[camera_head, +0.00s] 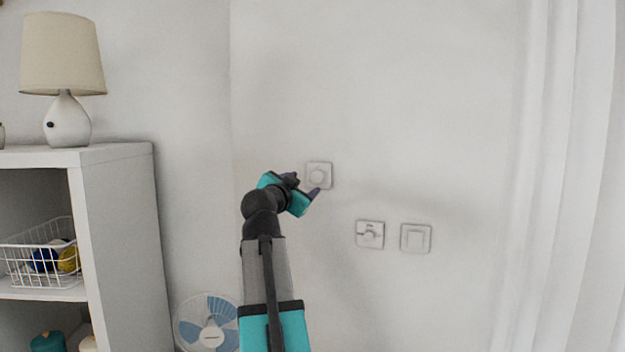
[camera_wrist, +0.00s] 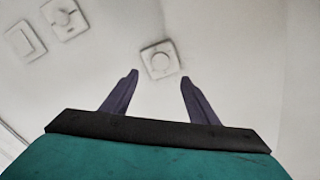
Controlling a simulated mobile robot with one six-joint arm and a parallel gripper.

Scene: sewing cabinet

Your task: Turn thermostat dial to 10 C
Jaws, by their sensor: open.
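A white square plate with a round dial (camera_head: 318,175) is on the wall, just beyond my gripper (camera_head: 304,185) in the head view. In the wrist view the same dial (camera_wrist: 160,60) lies ahead of my gripper (camera_wrist: 158,76), roughly centred between its two dark fingertips. The gripper is open and empty, and the fingers appear short of the dial. A second plate with a round centre (camera_head: 370,234) is lower right on the wall; it also shows in the wrist view (camera_wrist: 66,19). No scale or pointer setting is readable on either.
A square switch plate (camera_head: 415,238) is beside the lower round one. A white shelf (camera_head: 125,230) with a lamp (camera_head: 67,120) and a wire basket (camera_head: 30,262) stands left. A fan (camera_head: 207,325) is below; a white curtain (camera_head: 560,180) hangs right. The wall around the dial is bare.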

